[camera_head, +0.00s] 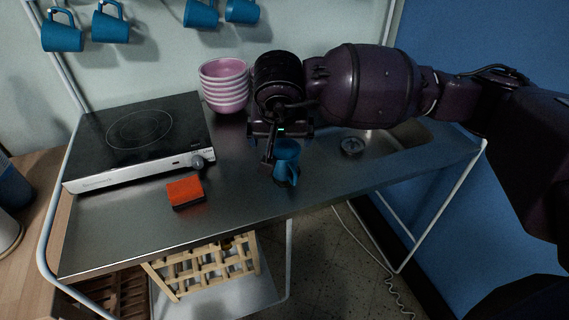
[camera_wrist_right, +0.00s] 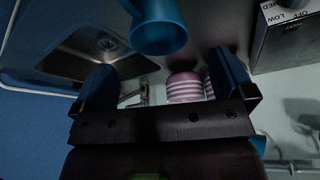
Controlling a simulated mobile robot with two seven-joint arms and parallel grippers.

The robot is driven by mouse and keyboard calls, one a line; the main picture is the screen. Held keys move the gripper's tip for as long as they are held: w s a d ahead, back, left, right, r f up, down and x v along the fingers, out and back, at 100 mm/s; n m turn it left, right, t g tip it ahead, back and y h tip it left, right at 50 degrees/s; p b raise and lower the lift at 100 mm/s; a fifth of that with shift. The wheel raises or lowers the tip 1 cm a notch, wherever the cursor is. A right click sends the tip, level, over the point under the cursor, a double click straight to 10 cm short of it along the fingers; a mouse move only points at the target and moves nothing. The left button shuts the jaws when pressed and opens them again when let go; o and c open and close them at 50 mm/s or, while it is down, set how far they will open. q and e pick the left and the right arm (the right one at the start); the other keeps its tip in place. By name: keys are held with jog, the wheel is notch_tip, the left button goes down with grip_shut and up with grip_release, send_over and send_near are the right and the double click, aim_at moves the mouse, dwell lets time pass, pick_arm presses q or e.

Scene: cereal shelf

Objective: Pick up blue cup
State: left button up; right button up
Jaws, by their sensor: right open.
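The blue cup (camera_head: 287,166) stands on the metal counter, just below my right gripper, with its handle toward the front right. Its upper part is partly covered by the gripper in the head view. My right gripper (camera_head: 279,150) is open. In the right wrist view the cup (camera_wrist_right: 158,30) is at the top middle, outside the gap between the two fingers (camera_wrist_right: 166,80). The gap holds nothing, and I cannot tell whether a finger touches the cup. My left gripper is not in view.
A stack of pink bowls (camera_head: 224,87) stands behind the gripper. A hot plate (camera_head: 138,135) is at the left and an orange sponge (camera_head: 185,191) lies in front of it. A sink (camera_head: 405,137) is at the right. Several blue cups (camera_head: 62,36) hang on the wall.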

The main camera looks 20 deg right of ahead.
aim_at(286, 167)
jog(key=x, duration=0.5)
jog(key=shift+f, duration=0.35)
jog(key=x, duration=0.5)
jog(key=shift+s+d+b, duration=0.2)
jog(key=shift+b, duration=0.1)
jog(key=c, duration=0.9)
jog(key=shift+r, duration=0.2)
